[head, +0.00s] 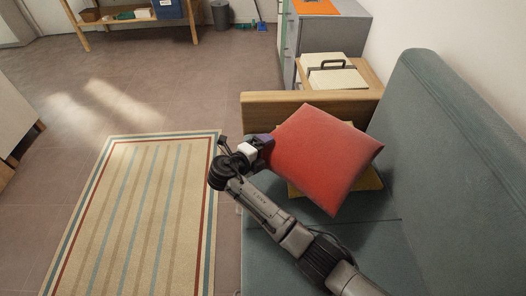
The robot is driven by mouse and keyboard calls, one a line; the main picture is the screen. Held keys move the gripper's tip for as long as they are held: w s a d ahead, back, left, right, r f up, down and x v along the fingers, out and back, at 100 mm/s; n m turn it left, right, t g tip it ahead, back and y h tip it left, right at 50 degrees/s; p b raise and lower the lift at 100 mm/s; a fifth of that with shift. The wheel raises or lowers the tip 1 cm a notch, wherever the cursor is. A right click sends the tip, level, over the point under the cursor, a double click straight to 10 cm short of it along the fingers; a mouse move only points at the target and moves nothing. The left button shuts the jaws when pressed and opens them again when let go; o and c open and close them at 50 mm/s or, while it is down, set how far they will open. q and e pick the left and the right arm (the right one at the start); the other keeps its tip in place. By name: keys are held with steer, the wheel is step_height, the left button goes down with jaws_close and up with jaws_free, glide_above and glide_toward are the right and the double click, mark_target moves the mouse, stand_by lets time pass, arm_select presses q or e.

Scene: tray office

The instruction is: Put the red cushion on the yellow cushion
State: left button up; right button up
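The red cushion (325,158) is above the green sofa's seat, near the wooden armrest. The yellow cushion (371,181) lies on the seat beneath it; only its edges show, and the red cushion covers the rest. I cannot tell whether the two touch. My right gripper (265,147) is at the red cushion's left edge and looks shut on it, though the fingertips are partly hidden. My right arm reaches in from the lower right over the seat. My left gripper is out of view.
The sofa's backrest (440,150) rises at the right, and its wooden armrest (270,108) stands behind the cushions. A side table with a folder (335,77) is beyond it. The front seat (275,268) is bare beside my arm. A striped rug (140,220) lies at left.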

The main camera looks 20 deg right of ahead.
steer(key=shift+o, duration=0.9)
steer(key=shift+s+a+r, duration=0.1)
steer(key=shift+a+r, duration=0.05)
steer(key=p+v, duration=0.5)
steer(key=v, duration=0.6)
steer(key=shift+a, duration=0.3)
steer(key=shift+s, duration=0.15)
